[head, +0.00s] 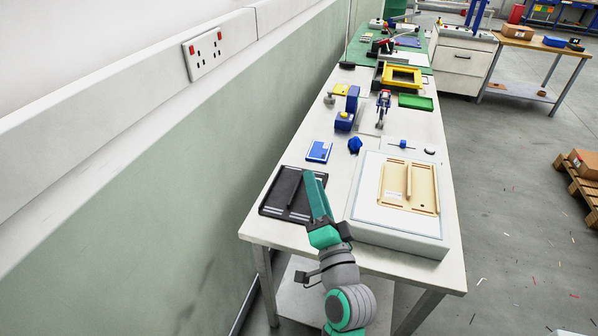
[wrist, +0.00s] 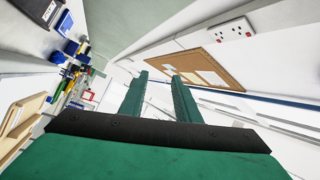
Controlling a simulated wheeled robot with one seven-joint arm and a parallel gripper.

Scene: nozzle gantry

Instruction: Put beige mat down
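The beige mat (head: 421,187) is a flat beige piece with a raised rim and a bar across it. It lies on the white raised platform (head: 393,239) at the near right of the bench. A beige edge at the lower left of the wrist view (wrist: 20,120) looks like the same piece. My gripper (head: 311,176) is left of the platform, in front of the black tray in the head view. In the wrist view its two green fingers (wrist: 160,78) stand apart with nothing between them. The gripper is not touching the mat.
A black tray (head: 276,198) with a bar lies at the bench's near left. A blue-and-white card (head: 319,151), a blue part (head: 355,145), a green tray (head: 416,102) and a yellow frame (head: 402,84) lie farther back. The wall with sockets (head: 206,54) runs along the left.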

